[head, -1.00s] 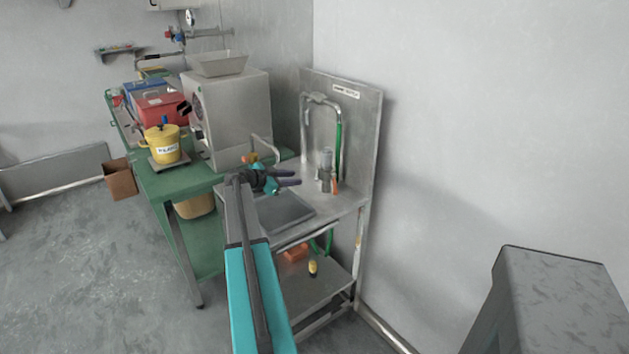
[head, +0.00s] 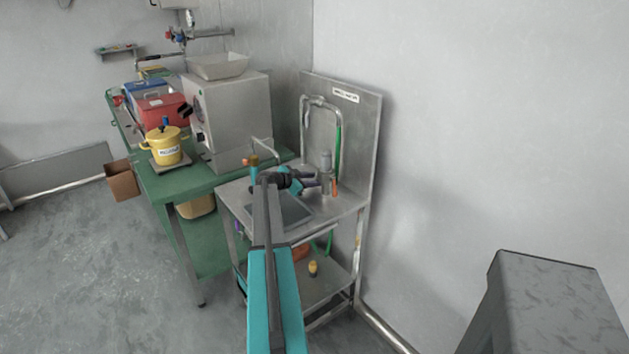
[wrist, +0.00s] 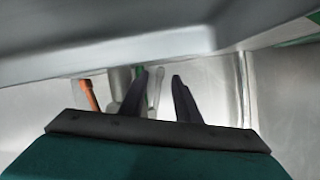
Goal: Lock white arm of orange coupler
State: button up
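An orange piece (head: 334,187), which looks like part of the orange coupler, shows at the foot of a grey upright fitting (head: 326,166) on the sink bench. In the wrist view an orange bar (wrist: 90,95) stands left of my gripper (wrist: 160,78). The gripper's two dark fingers are apart. A pale narrow piece (wrist: 157,86) shows between them, with green behind the left finger. I cannot tell whether it is the white arm or whether a finger touches it. In the head view my gripper (head: 317,183) is beside the fitting, pointing right.
The steel sink bench (head: 350,202) has a tall back panel and a bent pipe with a green hose (head: 339,150). A large grey surface (wrist: 150,35) fills the top of the wrist view. The green table (head: 180,182) adjoins the bench.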

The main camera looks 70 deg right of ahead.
jog(key=shift+x, duration=1)
grip_shut()
